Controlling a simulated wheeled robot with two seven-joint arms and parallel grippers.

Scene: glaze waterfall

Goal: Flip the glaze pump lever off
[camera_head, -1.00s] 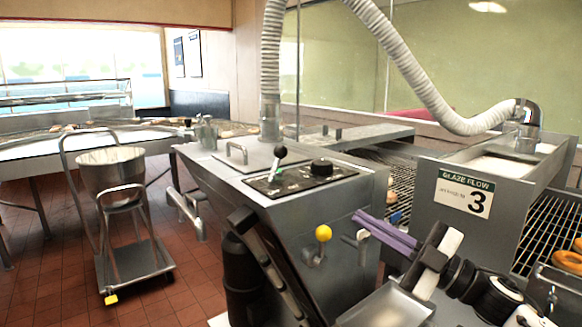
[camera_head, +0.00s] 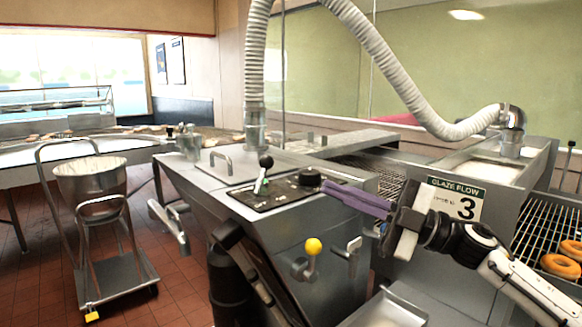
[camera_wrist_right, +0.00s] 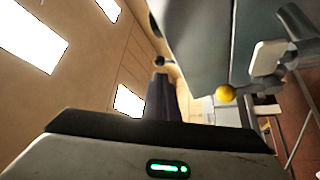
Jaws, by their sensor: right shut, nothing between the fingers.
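A lever with a black ball top (camera_head: 265,162) stands on the black control panel (camera_head: 248,199) on top of the grey glaze machine (camera_head: 230,250). It leans slightly to the right in the head view. A second lever with a yellow ball (camera_head: 313,246) is on the machine's front face, and the yellow ball also shows in the right wrist view (camera_wrist_right: 225,93). My right gripper (camera_head: 328,192) is shut and empty, its purple fingers pointing left at the panel, to the right of the black-ball lever and apart from it. My left gripper is not in view.
A black dial (camera_head: 310,177) sits on the panel close to my right fingertips. A metal handle (camera_head: 348,248) is right of the yellow ball. A "GLAZE FLOW 3" sign (camera_head: 455,198) and doughnuts (camera_head: 560,265) are at right. A cart with a bucket (camera_head: 90,184) stands left.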

